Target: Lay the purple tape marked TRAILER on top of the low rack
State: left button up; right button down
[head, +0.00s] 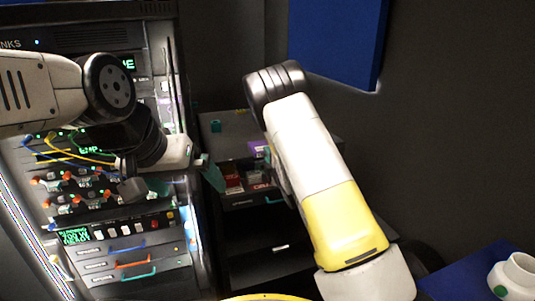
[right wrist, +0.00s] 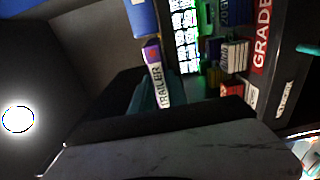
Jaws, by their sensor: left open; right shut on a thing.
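The purple tape (right wrist: 158,75), with a white label reading TRAILER, is held in my right gripper (right wrist: 150,95), whose teal fingers are shut on it. In the head view a bit of the purple tape (head: 258,148) shows beside my right forearm, which hides the gripper. The low rack (head: 222,125) stands in the middle, with a scuffed dark top and an open drawer of tapes at its front. The tape appears over or near this drawer; its exact height is unclear. My left gripper (head: 188,180) is open and empty before the tall rack.
The tall equipment rack (head: 130,225) with cables and lit buttons stands at the left. Red and dark tapes (head: 233,183) fill the drawer. A blue surface with a white cup (head: 515,272) is at lower right.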

jog(key=shift+f, duration=0.15)
jog(key=c, duration=1.2)
grip_release()
jog(key=v, duration=0.7)
jog(key=shift+s+d, duration=0.15)
jog(key=shift+s, duration=0.2)
jog(key=shift+o, duration=0.3)
jog(key=o, duration=0.5)
